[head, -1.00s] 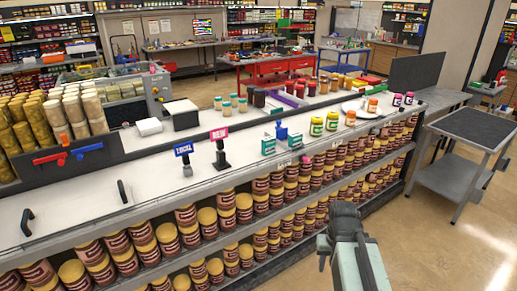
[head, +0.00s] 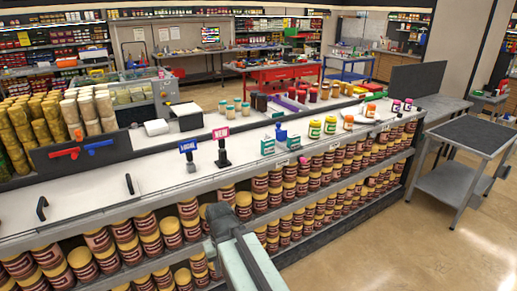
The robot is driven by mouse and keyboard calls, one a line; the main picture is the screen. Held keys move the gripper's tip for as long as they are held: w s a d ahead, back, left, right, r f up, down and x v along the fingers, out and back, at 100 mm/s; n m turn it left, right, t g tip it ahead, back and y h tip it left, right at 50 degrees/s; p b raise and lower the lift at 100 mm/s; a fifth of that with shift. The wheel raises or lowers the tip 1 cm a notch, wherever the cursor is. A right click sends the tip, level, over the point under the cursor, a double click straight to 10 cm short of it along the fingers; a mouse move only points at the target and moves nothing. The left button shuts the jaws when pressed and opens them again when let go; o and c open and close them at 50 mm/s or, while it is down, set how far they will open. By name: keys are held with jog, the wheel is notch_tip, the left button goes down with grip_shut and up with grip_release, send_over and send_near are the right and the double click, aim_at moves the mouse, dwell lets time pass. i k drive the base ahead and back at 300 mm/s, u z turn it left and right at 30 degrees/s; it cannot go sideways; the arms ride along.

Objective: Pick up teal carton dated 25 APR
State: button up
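Two small teal cartons stand upright on the white counter top, left of the yellow-lidded jars. The left carton (head: 267,146) is near the counter's front edge, and the right carton (head: 294,142) is just beside it. Their printed dates are too small to read. A blue object (head: 281,132) stands close behind and between them. My gripper (head: 220,214) is low in front of the shelves of cans, left of and below the cartons, apart from both. Its fingers are too unclear to tell whether they are open, and no held object shows.
The counter (head: 130,170) is mostly clear at the front left. A grey cart (head: 465,150) stands at the right on open floor.

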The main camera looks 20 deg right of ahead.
aim_at(267, 144)
jog(key=i, duration=0.85)
